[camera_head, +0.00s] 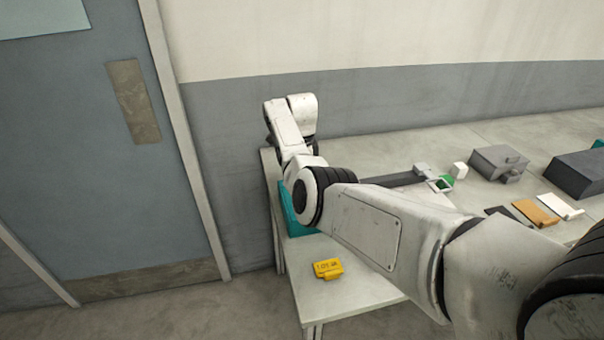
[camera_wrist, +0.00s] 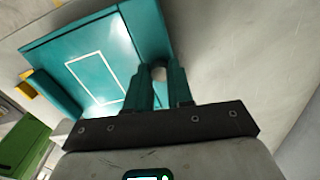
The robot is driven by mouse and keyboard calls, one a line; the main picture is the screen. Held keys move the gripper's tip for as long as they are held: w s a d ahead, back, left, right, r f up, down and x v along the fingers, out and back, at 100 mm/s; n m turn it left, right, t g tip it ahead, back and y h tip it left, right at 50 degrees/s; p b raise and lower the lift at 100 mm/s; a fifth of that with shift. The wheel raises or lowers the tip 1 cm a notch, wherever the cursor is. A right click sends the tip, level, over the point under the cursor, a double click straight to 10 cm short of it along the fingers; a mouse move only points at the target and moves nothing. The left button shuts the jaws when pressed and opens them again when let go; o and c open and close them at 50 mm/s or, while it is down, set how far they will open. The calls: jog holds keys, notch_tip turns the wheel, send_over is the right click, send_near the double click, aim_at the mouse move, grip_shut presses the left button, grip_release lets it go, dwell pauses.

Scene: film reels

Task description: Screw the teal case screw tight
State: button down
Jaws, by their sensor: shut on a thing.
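The teal case (camera_wrist: 100,62), with a white rectangle outline on its face, fills the upper left of the wrist view. In the head view the teal case (camera_head: 292,212) shows only in part on the table's left end, behind my arm. My gripper (camera_wrist: 158,80) is at the case's right side, its two fingers shut on a small grey round head, which I take as the case screw (camera_wrist: 158,71). How deep the screw sits cannot be seen. In the head view my gripper and the screw are hidden by my arm.
A yellow block (camera_head: 328,269) lies on the table's front left. A green item in a grey holder (camera_head: 440,183), a white cube (camera_head: 459,170), a grey box (camera_head: 499,162) and a dark box (camera_head: 580,175) stand right. A wall is behind the table; a door (camera_head: 90,150) is left.

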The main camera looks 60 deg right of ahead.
jog(key=shift+m, duration=0.8)
jog(key=shift+r, duration=0.1)
jog(key=c, duration=1)
grip_release()
notch_tip(320, 180, up, 11)
jog(key=b, duration=0.1)
jog(key=shift+b, duration=0.35)
